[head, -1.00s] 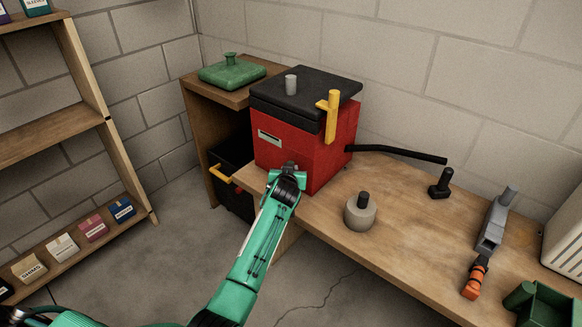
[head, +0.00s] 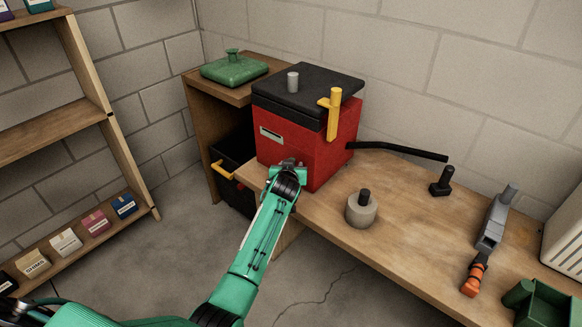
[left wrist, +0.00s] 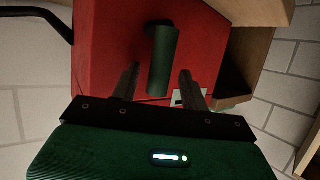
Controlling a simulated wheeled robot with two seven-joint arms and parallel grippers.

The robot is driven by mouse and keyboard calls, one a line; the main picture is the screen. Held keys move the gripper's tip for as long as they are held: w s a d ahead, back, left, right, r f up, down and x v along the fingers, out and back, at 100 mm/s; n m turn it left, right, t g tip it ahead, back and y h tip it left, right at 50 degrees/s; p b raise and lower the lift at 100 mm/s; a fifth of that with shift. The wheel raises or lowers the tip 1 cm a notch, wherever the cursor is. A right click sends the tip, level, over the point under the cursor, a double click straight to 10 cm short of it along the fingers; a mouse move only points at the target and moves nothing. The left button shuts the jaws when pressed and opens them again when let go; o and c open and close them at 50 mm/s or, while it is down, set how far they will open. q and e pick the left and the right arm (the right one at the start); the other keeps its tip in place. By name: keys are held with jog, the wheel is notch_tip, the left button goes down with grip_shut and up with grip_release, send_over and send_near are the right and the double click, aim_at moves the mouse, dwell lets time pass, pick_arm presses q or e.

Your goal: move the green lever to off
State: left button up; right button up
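The red heater box (head: 328,160) with a black lid stands on the wooden bench. In the left wrist view, the dark green lever (left wrist: 163,62) sticks out from the red front face (left wrist: 110,45). My left gripper (left wrist: 157,72) is open, with one finger on each side of the lever; gaps show between the lever and both fingers. In the head view, my left gripper (head: 287,165) is at the front of the box and hides the lever. My right gripper is not in view.
A yellow handle (head: 334,112) is on the box's right side, and a black pipe (head: 400,151) runs right from it. A grey round weight (head: 361,210) stands on the bench (head: 410,225). A green container (head: 234,68) sits on the cabinet behind.

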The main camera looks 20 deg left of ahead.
pick_arm(q)
jog(key=p+v, duration=0.1)
jog(key=v, duration=1.3)
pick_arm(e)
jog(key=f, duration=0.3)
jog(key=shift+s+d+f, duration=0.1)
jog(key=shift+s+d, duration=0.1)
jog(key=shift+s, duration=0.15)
